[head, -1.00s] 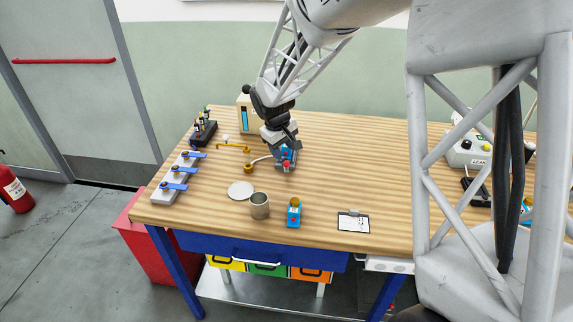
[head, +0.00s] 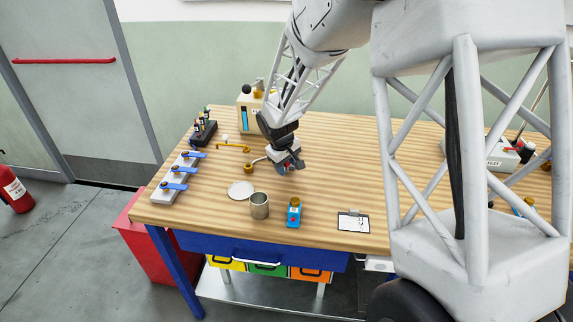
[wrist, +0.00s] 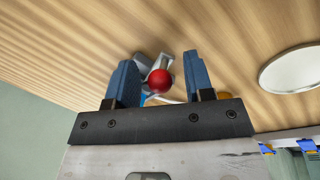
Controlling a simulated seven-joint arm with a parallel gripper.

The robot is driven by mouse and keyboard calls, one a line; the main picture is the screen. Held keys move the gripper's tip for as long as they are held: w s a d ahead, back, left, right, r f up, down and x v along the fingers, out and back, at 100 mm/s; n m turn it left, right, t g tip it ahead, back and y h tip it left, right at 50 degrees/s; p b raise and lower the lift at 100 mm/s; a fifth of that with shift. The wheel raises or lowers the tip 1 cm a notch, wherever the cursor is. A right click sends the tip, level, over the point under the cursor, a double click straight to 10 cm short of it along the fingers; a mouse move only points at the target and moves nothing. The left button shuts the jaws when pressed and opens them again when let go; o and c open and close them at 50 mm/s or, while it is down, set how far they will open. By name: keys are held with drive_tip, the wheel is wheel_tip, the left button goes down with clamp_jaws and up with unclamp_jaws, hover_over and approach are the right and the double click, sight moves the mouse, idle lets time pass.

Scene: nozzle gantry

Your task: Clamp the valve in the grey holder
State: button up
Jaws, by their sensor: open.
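My gripper (head: 288,166) is low over the middle of the table, and its blue fingers stand apart in the wrist view (wrist: 160,62). A red ball knob (wrist: 159,81) shows between the fingers, with a grey part, likely the grey holder (wrist: 143,64), just beyond it. I cannot tell whether the fingers touch the knob. A bit of blue shows below the knob; I cannot tell whether it is the valve. In the head view my gripper hides most of the holder. A small blue block with a brass top (head: 294,213) stands apart, nearer the front edge.
A metal cup (head: 259,206) and a white disc (head: 241,190) are in front of my gripper. A brass fitting (head: 249,168) is to its left. A row of blue-handled valves (head: 175,180) lies at the left edge. A clipboard (head: 354,222) lies front right.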

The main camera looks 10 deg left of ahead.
clamp_jaws()
drive_tip(key=shift+a+m, duration=0.35)
drive_tip(key=shift+m, duration=0.4)
drive_tip(key=shift+a+m, duration=0.3)
drive_tip(key=shift+m, duration=0.45)
unclamp_jaws()
drive_tip(key=shift+r, duration=0.1)
wheel_tip(320, 180, up, 8)
drive_tip(key=a, duration=0.1)
drive_tip(key=shift+s+a+f, duration=0.15)
drive_tip(key=shift+s+f, duration=0.05)
drive_tip(key=shift+s, duration=0.25)
